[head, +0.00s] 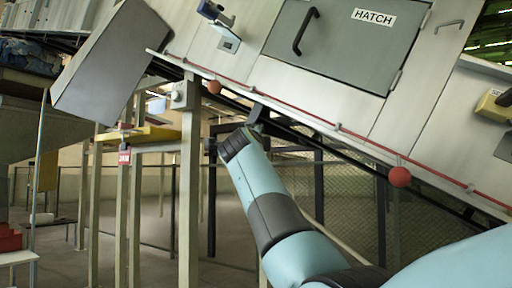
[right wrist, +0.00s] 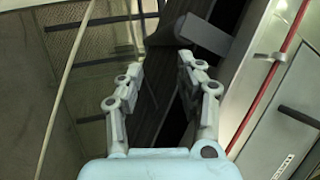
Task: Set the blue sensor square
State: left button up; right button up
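A blue-ended sensor (head: 209,9) sits on the sloping grey machine panel at the top of the head view, left of the hatch. It looks tilted on its bracket, above a small pale box (head: 229,38). My right gripper (head: 258,112) is mostly hidden behind my wrist in the head view, below the panel's lower edge and apart from the sensor. In the right wrist view its two fingers (right wrist: 163,68) are spread with nothing between them. A grey plate-like part (right wrist: 205,36) lies beyond the fingertips; I cannot tell what it is. My left gripper is not in view.
A hatch door (head: 340,45) with a black handle fills the panel's middle. A red cable (head: 300,112) with red balls (head: 399,177) runs along the lower edge. A yellow device (head: 493,105) sits at right. Posts (head: 189,190) and a mesh fence stand below.

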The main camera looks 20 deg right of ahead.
jog(key=shift+f, duration=0.55)
